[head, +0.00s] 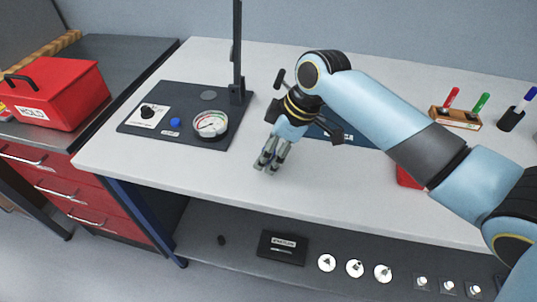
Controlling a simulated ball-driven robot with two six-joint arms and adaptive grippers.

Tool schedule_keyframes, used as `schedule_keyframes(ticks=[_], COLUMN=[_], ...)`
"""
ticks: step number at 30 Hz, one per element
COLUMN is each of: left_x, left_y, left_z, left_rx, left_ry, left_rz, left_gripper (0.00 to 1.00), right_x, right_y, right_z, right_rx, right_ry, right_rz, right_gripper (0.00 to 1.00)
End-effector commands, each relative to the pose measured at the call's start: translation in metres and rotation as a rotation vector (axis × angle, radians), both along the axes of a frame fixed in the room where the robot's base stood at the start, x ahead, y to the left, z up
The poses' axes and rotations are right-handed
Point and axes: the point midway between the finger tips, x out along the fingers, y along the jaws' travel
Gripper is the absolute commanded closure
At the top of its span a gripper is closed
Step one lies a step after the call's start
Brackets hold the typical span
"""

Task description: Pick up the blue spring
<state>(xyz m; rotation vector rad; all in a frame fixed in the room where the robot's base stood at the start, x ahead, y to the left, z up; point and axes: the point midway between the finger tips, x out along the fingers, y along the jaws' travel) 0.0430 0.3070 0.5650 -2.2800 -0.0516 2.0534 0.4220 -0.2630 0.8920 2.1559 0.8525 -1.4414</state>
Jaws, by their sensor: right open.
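I cannot make out a blue spring for certain. A small round blue piece (175,122) sits on the dark base plate (150,92) at the left of the table, and it is too small to tell what it is. My right gripper (266,167) is open and empty, pointing down over the light table, to the right of the base plate and apart from it. My right arm hides part of the table behind and right of it. My left gripper is out of view.
A round gauge (211,124) and a dark upright post (237,50) stand on the plate. A red toolbox (58,95) is on the left cabinet. A marker holder (455,117) is at the back right. The lower shelf (210,222) holds small parts. The table's front is clear.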

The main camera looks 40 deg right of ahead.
Motion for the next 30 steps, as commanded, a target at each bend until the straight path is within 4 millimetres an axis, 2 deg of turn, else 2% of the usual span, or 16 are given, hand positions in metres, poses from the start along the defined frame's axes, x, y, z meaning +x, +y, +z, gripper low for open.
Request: schedule_keyframes(ticks=[3,9,22,30], left_x=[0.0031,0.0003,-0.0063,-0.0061], left_y=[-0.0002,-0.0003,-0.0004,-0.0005], left_z=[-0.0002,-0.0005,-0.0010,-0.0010], left_rx=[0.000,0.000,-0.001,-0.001], left_ry=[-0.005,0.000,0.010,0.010], left_rz=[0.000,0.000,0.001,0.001], left_gripper=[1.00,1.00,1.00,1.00], right_x=[0.0021,0.0023,0.0022,0.0023], right_y=[0.0024,0.0022,0.0022,0.0022], right_z=[-0.0079,-0.0082,-0.0080,-0.0070], right_rx=[0.000,-0.001,-0.001,-0.001], right_ry=[0.000,-0.001,-0.001,-0.001], right_rz=[-0.001,0.000,0.000,0.000], right_gripper=[0.45,0.45,1.00,1.00])
